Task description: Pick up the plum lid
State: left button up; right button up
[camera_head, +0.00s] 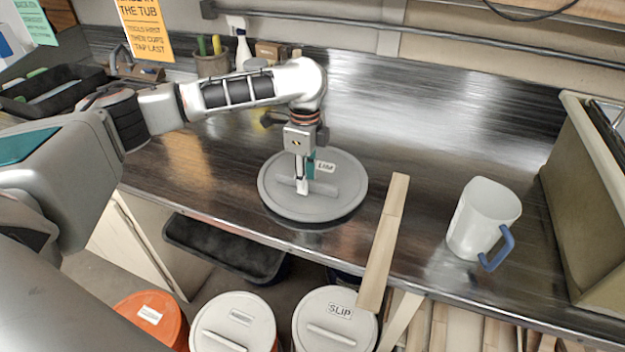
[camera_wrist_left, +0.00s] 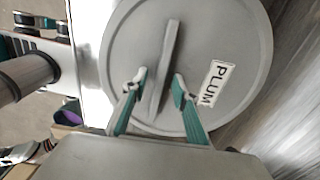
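The plum lid (camera_head: 340,190) is a round grey disc with a raised bar handle, lying flat on the dark bench near its front edge. In the left wrist view the lid (camera_wrist_left: 225,45) fills the upper middle, its label reading PLUM; in the head view the label is partly covered. My left gripper (camera_head: 302,180) points down over the lid's handle. In the left wrist view its two teal fingers (camera_wrist_left: 157,88) are apart, one on each side of the handle (camera_wrist_left: 166,60), with gaps showing. My right gripper is not in view.
A white pitcher (camera_head: 482,215) with a blue handle stands right of the lid. A wooden strip (camera_head: 385,240) lies between them, overhanging the front edge. Lidded buckets, one labelled SLIP (camera_head: 335,322), stand below. A beige bin (camera_head: 590,190) bounds the right side.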

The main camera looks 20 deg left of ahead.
pick_arm(q)
jog(key=shift+f, duration=0.2)
grip_shut()
jog(key=shift+r, duration=0.1)
